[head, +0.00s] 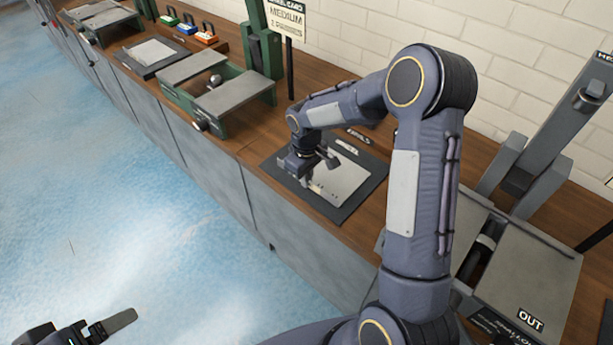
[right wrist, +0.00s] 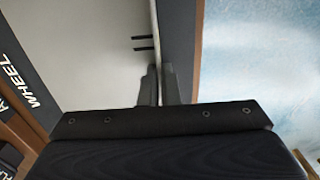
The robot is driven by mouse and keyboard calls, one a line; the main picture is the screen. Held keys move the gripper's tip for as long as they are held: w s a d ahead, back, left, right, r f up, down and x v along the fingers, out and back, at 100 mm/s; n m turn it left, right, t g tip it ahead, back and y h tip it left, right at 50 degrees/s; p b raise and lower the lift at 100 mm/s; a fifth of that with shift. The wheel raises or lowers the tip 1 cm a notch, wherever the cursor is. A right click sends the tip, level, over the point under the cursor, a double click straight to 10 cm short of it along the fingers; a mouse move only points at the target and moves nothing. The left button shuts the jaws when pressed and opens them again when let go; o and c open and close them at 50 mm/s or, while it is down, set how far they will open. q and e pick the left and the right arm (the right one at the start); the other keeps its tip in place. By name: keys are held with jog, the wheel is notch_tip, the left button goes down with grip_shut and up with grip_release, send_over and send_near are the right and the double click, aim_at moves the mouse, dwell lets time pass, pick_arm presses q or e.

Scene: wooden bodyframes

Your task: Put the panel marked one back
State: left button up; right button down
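A thin pale grey panel (head: 346,184) lies on a dark mat (head: 343,216) on the bench. It fills the left of the right wrist view (right wrist: 85,50), with two short dark strokes near its edge; I read no number on it. My right gripper (head: 322,172) is at the panel. In the right wrist view its fingers (right wrist: 160,88) are close together, one on each side of the panel's edge, with the edge between them. My left gripper (head: 98,334) is at the bottom left above the floor, partly cut off, fingers apparently apart and empty.
A green frame with grey plates (head: 235,100) stands left of the mat. A grey fixture with an "OUT" label (head: 530,320) stands at the right. Another dark mat with a pale sheet (head: 152,52) and small coloured boxes (head: 188,28) are farther left. The blue floor is clear.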

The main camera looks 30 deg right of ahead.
jog(key=shift+f, duration=0.2)
jog(key=c, duration=1.7)
grip_release()
jog(key=s+r+m+t, duration=0.1)
jog(key=s+r, duration=0.2)
jog(key=r, duration=0.5)
jog(key=s+r, duration=0.3)
jog(key=r, duration=0.6)
jog(key=s+a+m+t+y, duration=0.1)
jog(key=s, duration=0.5)
jog(key=s+a+m+t+y, duration=0.1)
jog(key=s+a+m+t, duration=0.1)
jog(key=s, duration=0.5)
jog(key=s+a+m+t+y, duration=0.1)
jog(key=s+m, duration=0.1)
jog(key=s, duration=0.5)
jog(key=shift+s+a+f+t+y, duration=0.1)
jog(key=shift+a+f+t+y, duration=0.1)
jog(key=shift+a+t+y, duration=0.15)
